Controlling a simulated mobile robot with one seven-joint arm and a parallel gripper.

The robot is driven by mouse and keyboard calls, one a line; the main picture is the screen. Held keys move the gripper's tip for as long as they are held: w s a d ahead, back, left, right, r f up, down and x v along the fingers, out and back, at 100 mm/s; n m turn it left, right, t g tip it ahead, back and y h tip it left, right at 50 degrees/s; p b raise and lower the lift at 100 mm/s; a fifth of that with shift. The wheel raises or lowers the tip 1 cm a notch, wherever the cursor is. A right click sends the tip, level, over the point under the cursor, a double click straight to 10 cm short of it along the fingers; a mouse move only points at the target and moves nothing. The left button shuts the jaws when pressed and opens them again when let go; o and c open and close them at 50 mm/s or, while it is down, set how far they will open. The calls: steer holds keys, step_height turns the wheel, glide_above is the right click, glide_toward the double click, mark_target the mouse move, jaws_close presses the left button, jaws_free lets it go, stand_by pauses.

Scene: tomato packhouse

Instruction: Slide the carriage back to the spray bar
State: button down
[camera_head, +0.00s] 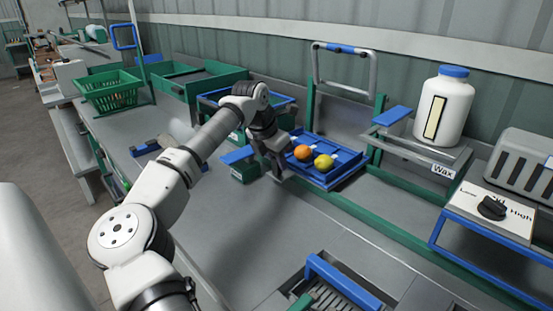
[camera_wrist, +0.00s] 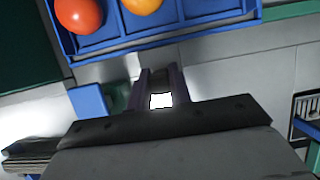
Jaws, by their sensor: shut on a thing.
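The carriage (camera_head: 322,180) is a blue divided tray by the green rail, with an orange tomato (camera_head: 303,152) and a yellow one (camera_head: 324,162) in it. In the wrist view the carriage (camera_wrist: 195,32) fills the top, with a red and an orange fruit showing. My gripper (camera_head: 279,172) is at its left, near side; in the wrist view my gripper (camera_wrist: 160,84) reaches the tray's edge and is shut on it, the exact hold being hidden. A grey arch with a blue sleeve (camera_head: 345,48), apparently the spray bar, stands behind the carriage.
A white wax bottle (camera_head: 443,105) stands at right on a grey stand, beside a Low/High dial (camera_head: 491,208). The green rail (camera_head: 385,222) runs toward the lower right. A green basket (camera_head: 110,91) and a green crate (camera_head: 205,80) are at the back left.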

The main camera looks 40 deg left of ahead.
steer(key=shift+a+r, duration=0.2)
steer(key=c, duration=1.3)
jaws_free()
steer(key=shift+a+f, duration=0.1)
steer(key=shift+a, duration=0.05)
steer(key=b+v, duration=0.1)
steer(key=v, duration=1.2)
steer(key=shift+s+r, duration=0.15)
steer(key=shift+r, duration=0.25)
steer(key=shift+s+f, duration=0.1)
